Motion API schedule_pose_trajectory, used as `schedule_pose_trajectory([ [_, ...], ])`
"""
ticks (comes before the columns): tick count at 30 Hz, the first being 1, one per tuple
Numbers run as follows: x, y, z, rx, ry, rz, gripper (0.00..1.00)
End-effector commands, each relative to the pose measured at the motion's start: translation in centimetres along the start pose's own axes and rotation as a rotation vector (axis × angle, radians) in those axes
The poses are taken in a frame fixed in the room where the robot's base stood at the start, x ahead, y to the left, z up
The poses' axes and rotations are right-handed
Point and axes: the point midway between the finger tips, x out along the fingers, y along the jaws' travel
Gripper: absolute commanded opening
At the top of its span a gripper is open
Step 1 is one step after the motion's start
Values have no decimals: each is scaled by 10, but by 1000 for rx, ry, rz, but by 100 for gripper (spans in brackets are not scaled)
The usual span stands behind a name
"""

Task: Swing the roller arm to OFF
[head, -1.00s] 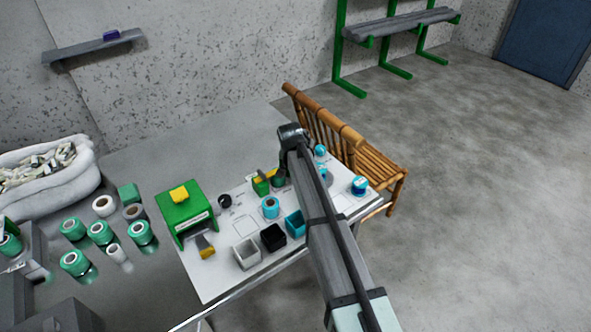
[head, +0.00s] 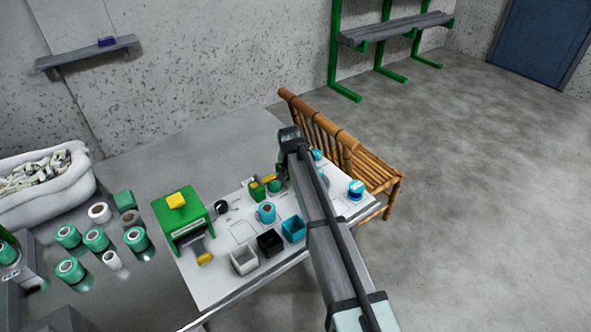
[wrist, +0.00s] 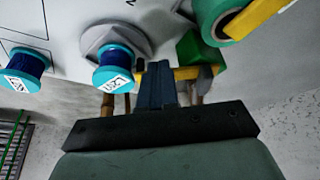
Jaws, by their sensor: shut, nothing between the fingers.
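A small green block with a yellow bar (head: 268,179) and a dark green roller stands on the white board in the head view, left of my arm; I take it to be the roller arm. In the wrist view a yellow bar (wrist: 252,17) crosses a green roller at the top right. My gripper (wrist: 158,70) is shut and empty, with its dark fingertips at the middle of the wrist view. A second yellow bar (wrist: 190,73) by a green block shows beside and behind the fingertips; contact cannot be told. In the head view my arm hides the fingers. No OFF mark is readable.
Blue spools stand close to the fingers (wrist: 114,68) and farther left (wrist: 24,70). The white board (head: 215,285) also holds a green box (head: 182,220) and several small bins (head: 270,242). A wooden bench (head: 345,150) stands behind the table. Floor at right is clear.

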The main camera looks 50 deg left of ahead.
Motion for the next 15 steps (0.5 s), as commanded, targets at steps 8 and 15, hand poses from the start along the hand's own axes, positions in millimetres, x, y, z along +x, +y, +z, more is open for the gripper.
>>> schedule_pose_trajectory([
  [8,1,2,-2,-45,0,-18,0],
  [15,2,3,-5,-94,0,-38,0],
])
